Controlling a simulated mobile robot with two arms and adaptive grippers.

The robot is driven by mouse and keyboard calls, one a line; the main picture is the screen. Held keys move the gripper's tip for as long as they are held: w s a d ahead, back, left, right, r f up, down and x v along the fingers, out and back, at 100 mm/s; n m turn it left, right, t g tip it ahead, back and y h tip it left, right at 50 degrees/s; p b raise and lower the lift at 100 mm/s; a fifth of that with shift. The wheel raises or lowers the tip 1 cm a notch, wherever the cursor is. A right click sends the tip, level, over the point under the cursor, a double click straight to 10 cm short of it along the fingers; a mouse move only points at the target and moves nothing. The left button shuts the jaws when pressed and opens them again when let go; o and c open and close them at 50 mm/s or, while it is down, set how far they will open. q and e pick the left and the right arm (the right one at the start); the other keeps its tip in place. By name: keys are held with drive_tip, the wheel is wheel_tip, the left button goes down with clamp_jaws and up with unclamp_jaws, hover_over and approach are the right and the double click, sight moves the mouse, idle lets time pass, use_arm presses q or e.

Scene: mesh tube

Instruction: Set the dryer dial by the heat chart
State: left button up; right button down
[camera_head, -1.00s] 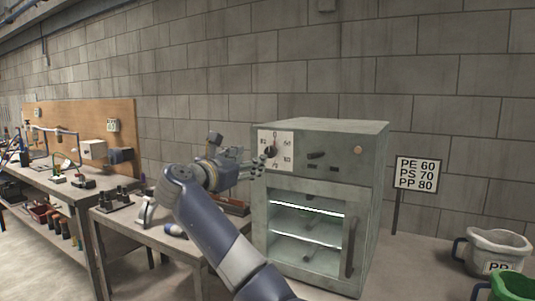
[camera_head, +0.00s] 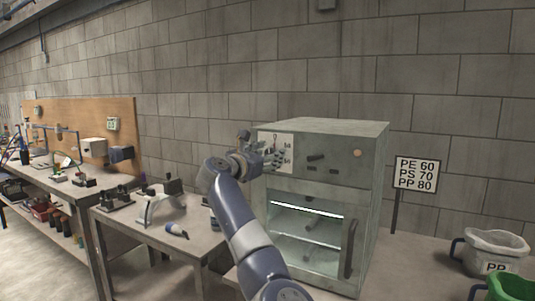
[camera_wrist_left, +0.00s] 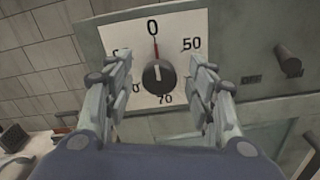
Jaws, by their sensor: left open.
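The grey dryer (camera_head: 340,150) stands at the middle right, with a white dial plate at its upper left front. In the left wrist view the black dial knob (camera_wrist_left: 158,77) has its red pointer at 0; 50 and 70 are readable, other numbers are partly hidden by the fingers. My left gripper (camera_wrist_left: 160,92) is open, its fingers on both sides of the knob; I cannot tell whether they touch it. In the head view the left gripper (camera_head: 268,158) is in front of the dial plate. The heat chart (camera_head: 416,174) reads PE 60, PS 70, PP 80. My right gripper is not in view.
A grey bin marked PP (camera_head: 492,252) and a green bin (camera_head: 512,288) stand at the lower right. A small table (camera_head: 165,228) with tools is left of the dryer, a longer workbench (camera_head: 55,170) beyond. The dryer's glass door has a vertical handle (camera_head: 350,248).

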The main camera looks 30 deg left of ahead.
use_arm(q)
drive_tip(key=c, duration=1.1)
drive_tip(key=shift+o, duration=0.2)
drive_tip(key=shift+m, duration=0.3)
